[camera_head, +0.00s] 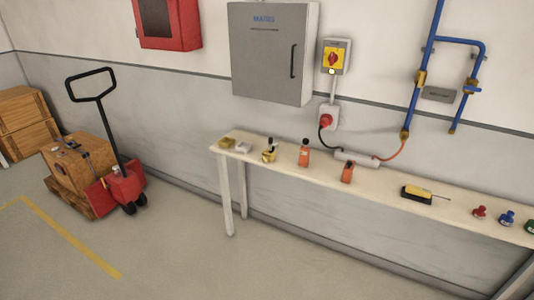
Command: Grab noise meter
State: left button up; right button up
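Several small devices stand in a row on a narrow pale table (375,194) against the wall. An upright orange device with a dark top (304,155) stands left of the middle. A shorter orange and dark device (347,172) stands to its right. A yellow and black device with a thin rod (417,194) lies further right. A small yellow item with a black upper part (269,155) is near the left end. Which of these is the noise meter I cannot tell at this size. Neither of my grippers is in view.
A red pallet jack (124,185) with a wooden crate (78,167) stands at left. More wooden boxes (22,120) are behind it. Red, blue and green knobbed items (507,219) sit at the table's right. A power strip (357,158) lies at its back. The floor in front is clear.

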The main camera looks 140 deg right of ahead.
aim_at(305, 154)
jog(key=z, duration=4.5)
jog(key=k, duration=0.45)
jog(key=z, duration=0.6)
jog(key=i, duration=2.1)
jog(key=u, duration=1.15)
jog(key=i, duration=0.25)
jog(key=u, duration=0.1)
